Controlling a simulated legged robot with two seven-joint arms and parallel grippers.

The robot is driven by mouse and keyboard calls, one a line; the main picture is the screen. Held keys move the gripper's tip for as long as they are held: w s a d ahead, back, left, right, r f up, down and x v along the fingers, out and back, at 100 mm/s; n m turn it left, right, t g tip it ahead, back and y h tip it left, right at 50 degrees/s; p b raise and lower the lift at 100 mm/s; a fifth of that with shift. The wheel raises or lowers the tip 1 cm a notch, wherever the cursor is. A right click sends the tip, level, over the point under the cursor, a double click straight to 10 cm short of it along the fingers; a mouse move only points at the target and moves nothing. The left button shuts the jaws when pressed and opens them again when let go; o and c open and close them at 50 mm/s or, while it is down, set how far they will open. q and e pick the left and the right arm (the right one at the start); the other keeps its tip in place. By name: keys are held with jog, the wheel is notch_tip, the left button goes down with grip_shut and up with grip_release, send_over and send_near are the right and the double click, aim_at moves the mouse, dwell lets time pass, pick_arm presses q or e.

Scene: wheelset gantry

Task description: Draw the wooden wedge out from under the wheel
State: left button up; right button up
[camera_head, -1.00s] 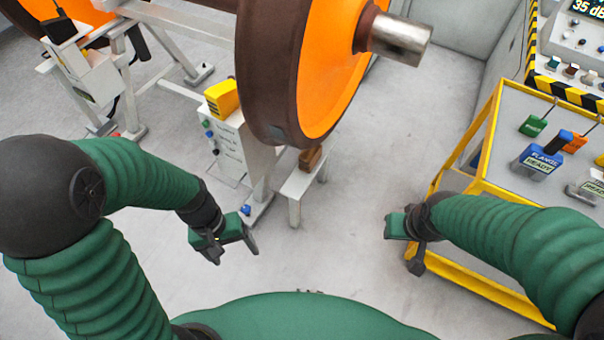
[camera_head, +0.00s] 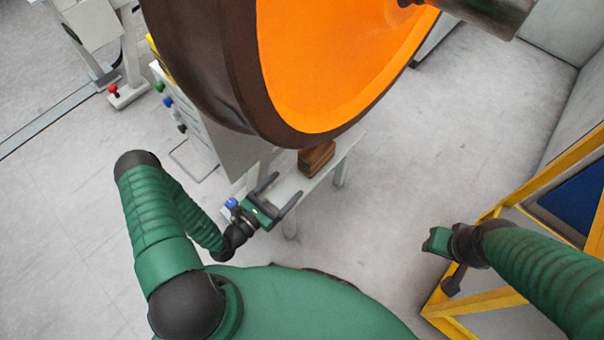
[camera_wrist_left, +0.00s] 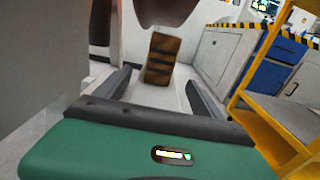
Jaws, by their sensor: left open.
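The brown wooden wedge (camera_head: 317,158) sits on a narrow light shelf (camera_head: 301,182) right below the rim of the large wheel (camera_head: 243,75), which has a dark tread and an orange face. In the left wrist view the wedge (camera_wrist_left: 162,58) stands ahead between the fingers, with dark bands across it, and the wheel's underside (camera_wrist_left: 172,10) is just above it. My left gripper (camera_head: 286,192) is open and empty at the near end of the shelf, its fingers pointing toward the wedge but short of it. My right gripper (camera_head: 442,262) is at the right, away from the wedge; its finger opening is unclear.
A grey control box (camera_head: 205,125) with coloured buttons stands left of the wedge, close to my left gripper. A yellow-framed cart (camera_head: 480,303) is at the right beside my right arm. The floor between shelf and cart is clear.

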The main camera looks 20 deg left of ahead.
aim_at(318, 153)
pick_arm(q)
jog(key=b+x, duration=0.5)
jog(key=x, duration=1)
jog(key=shift+w+d+f, duration=0.1)
jog(key=shift+w+d, duration=0.05)
jog(key=shift+d, duration=0.05)
jog(key=shift+w+d+b, duration=0.15)
jog(key=shift+w+b, duration=0.15)
jog(key=shift+w, duration=0.05)
grip_shut()
